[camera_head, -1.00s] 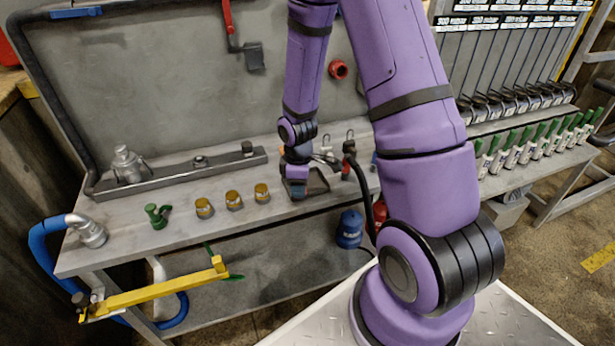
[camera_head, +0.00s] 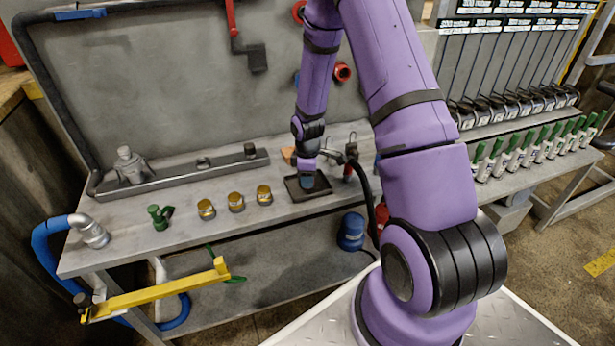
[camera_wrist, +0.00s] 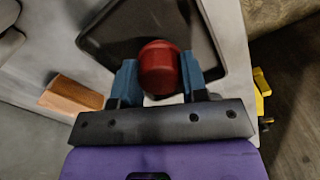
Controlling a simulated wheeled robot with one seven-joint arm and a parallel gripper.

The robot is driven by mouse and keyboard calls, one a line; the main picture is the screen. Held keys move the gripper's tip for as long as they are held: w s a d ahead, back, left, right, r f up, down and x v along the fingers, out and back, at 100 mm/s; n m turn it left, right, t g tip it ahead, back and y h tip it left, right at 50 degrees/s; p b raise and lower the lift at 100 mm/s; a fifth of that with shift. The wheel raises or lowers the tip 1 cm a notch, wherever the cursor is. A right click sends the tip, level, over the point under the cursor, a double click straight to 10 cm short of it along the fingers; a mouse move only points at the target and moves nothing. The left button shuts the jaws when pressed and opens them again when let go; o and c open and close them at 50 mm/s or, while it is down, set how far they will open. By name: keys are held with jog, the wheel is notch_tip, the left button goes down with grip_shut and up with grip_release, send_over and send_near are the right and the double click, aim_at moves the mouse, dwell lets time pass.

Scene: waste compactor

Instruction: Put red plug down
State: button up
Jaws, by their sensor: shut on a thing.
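The red plug (camera_wrist: 160,70) shows in the wrist view between the two blue fingertips of my gripper (camera_wrist: 158,80). My gripper is shut on it. A dark, shallow, square tray (camera_wrist: 112,38) lies beneath the plug in the wrist view. In the head view my gripper (camera_head: 307,181) points down over the same tray (camera_head: 294,193) on the grey workbench. The plug is hidden by my gripper in the head view. I cannot tell whether the plug touches the tray floor.
An orange-brown block (camera_wrist: 72,94) lies beside the tray. Several yellow-capped fittings (camera_head: 236,202) and a green valve (camera_head: 159,216) stand left on the bench (camera_head: 110,245). A dark hose and a red-handled tool (camera_head: 348,170) are close on the right. A blue object (camera_head: 351,231) is below.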

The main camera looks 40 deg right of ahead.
jog(key=o, duration=1)
jog(key=shift+f, duration=0.1)
